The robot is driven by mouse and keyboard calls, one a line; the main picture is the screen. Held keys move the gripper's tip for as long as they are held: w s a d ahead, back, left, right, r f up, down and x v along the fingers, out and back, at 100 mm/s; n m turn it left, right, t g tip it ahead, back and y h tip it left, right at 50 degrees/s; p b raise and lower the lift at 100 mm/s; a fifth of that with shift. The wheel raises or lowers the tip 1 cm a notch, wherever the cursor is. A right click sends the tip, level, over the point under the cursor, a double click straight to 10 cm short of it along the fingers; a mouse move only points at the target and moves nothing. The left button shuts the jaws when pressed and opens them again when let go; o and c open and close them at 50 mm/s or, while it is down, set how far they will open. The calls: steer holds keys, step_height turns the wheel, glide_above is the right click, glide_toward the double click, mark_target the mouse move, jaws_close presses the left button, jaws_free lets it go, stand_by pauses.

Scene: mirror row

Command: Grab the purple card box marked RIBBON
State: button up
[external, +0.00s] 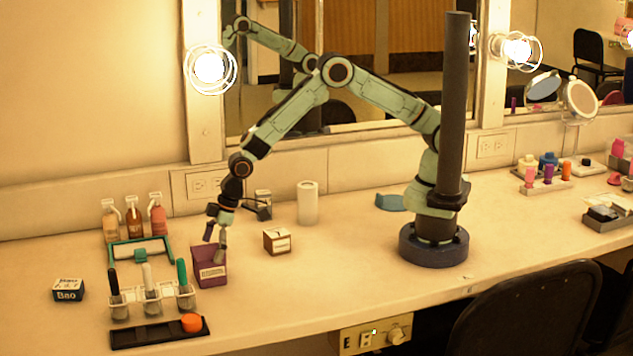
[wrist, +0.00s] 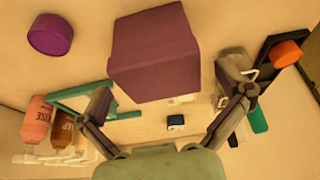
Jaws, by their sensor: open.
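The purple card box (external: 210,267) stands on the counter at the left in the external view, with a pale label on its front too small to read. It also fills the upper middle of the wrist view (wrist: 155,55). My gripper (external: 216,244) is at the box's top, one finger overlapping its front right in the external view. In the wrist view my gripper (wrist: 174,98) has its fingers spread wide, with the box in line with the gap between them. Nothing is held. I cannot tell whether a finger touches the box.
A bottle row (external: 133,220) and green frame (external: 140,252) stand left of the box. A rack with brushes (external: 151,302) and black tray (external: 160,332) are in front. A small brown box (external: 277,241) and white cylinder (external: 308,203) stand right. A purple round thing (wrist: 50,35) is nearby.

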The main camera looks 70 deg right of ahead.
mark_target(206, 268)
steer(key=shift+x, duration=2.3)
steer(key=shift+d+f, duration=0.1)
steer(key=c, duration=1)
